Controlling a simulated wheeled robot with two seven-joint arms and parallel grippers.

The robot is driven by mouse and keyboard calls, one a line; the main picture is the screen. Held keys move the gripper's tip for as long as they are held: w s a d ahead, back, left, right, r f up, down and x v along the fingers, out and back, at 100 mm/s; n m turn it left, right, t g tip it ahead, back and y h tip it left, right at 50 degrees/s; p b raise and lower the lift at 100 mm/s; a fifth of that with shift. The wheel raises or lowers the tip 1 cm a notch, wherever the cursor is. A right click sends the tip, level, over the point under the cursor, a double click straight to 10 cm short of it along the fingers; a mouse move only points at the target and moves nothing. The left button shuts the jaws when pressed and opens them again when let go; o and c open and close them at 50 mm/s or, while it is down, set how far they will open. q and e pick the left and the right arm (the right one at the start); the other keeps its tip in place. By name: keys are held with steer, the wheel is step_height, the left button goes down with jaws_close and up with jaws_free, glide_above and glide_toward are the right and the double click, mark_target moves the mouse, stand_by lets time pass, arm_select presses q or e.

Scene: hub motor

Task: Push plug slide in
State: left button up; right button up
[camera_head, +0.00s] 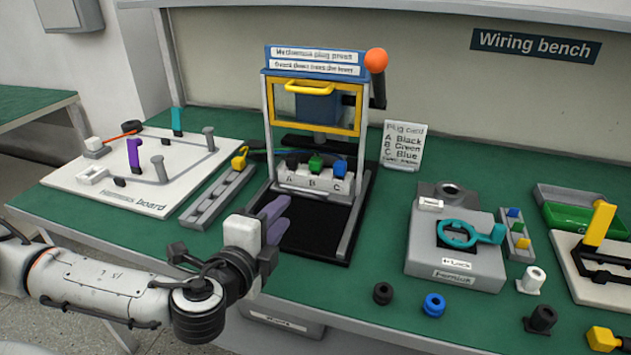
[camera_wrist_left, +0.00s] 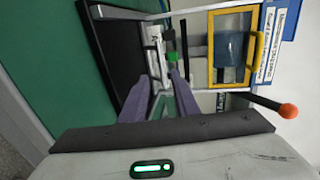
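The plug slide (camera_head: 315,182) is a pale block marked A, B and C in the plug press (camera_head: 352,160). It carries a black plug (camera_head: 292,162), a green plug (camera_head: 315,163) and a blue plug (camera_head: 340,168), left to right. It sits towards the back of the black base, below the yellow-framed guard. My left gripper (camera_head: 274,218) is in front of the slide and to its left, with purple fingers apart and nothing between them. In the left wrist view, the slide (camera_wrist_left: 155,55) lies beyond the fingertips (camera_wrist_left: 159,74). My right gripper is out of view.
The press has a lever with an orange knob (camera_head: 376,60). A harness board (camera_head: 120,185) and a grey rack (camera_head: 215,197) stand left. A grey fixture with a teal handle (camera_head: 470,235) stands right. The black base (camera_head: 318,232) in front of the slide is largely clear.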

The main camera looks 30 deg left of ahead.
mark_target(302, 191)
arm_select(q)
steer(key=x, duration=1)
steer(key=shift+w, duration=0.35)
steer(key=shift+c, duration=0.3)
